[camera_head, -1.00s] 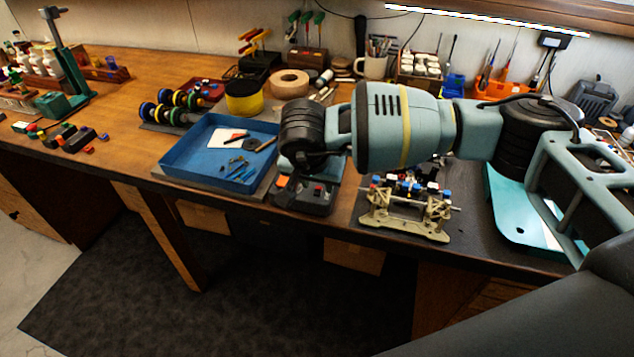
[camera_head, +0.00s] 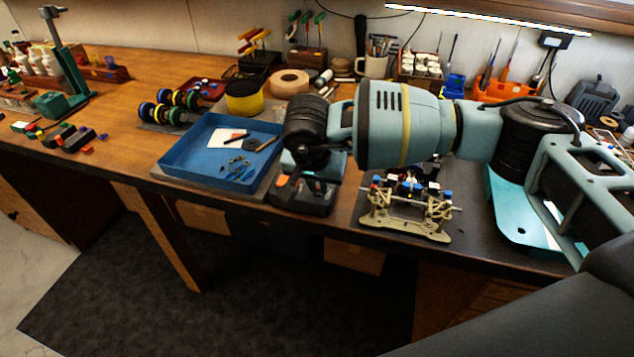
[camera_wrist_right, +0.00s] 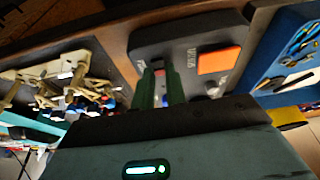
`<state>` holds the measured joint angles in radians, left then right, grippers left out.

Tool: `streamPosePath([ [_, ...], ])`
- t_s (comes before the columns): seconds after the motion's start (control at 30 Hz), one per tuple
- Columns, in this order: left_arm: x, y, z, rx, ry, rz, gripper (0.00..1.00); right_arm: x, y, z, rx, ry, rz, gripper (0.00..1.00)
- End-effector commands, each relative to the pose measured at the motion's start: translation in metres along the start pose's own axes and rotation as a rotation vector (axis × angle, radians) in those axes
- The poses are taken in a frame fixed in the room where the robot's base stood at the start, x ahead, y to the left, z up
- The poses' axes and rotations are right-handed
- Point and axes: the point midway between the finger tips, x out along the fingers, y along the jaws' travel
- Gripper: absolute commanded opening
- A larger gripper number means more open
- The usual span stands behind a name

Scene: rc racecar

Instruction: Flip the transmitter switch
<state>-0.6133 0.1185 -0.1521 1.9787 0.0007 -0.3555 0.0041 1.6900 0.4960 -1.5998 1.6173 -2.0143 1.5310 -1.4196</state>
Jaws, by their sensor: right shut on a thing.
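The transmitter (camera_head: 300,200) is a dark box near the front edge of the bench, between the blue tray and the racecar chassis. My right gripper (camera_head: 312,178) points down over it and hides part of its top. In the right wrist view the transmitter (camera_wrist_right: 180,38) shows an orange patch (camera_wrist_right: 219,60). There the green fingers of my right gripper (camera_wrist_right: 164,72) are close together over the transmitter's edge, with a small pale, lever-like piece between them. I take it for the switch; its position is unclear. My left gripper is out of view.
The blue tray (camera_head: 172,160) with small tools stands just left of the transmitter. The beige racecar chassis (camera_head: 405,225) stands close on the right. The floor in front is clear.

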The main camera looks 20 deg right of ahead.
Motion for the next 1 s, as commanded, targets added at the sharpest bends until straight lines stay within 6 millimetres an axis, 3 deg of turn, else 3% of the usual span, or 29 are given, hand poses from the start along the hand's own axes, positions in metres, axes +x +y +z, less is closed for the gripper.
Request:
streamPosePath([
  [0.33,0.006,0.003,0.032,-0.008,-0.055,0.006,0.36,0.008,0.000,-0.009,0.003,-0.287,0.002,0.00],
  [0.77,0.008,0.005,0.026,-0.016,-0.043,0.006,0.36,0.003,0.000,-0.010,-0.001,-0.328,-0.004,0.00],
  [0.8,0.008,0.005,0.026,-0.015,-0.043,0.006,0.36,0.003,0.000,-0.010,-0.001,-0.328,-0.004,0.19],
  [0.93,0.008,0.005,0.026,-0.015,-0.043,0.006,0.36,0.003,0.000,-0.010,-0.001,-0.327,-0.004,0.35],
  [1.0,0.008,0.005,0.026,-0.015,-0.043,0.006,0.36,0.003,0.000,-0.010,-0.001,-0.327,-0.003,0.35],
])
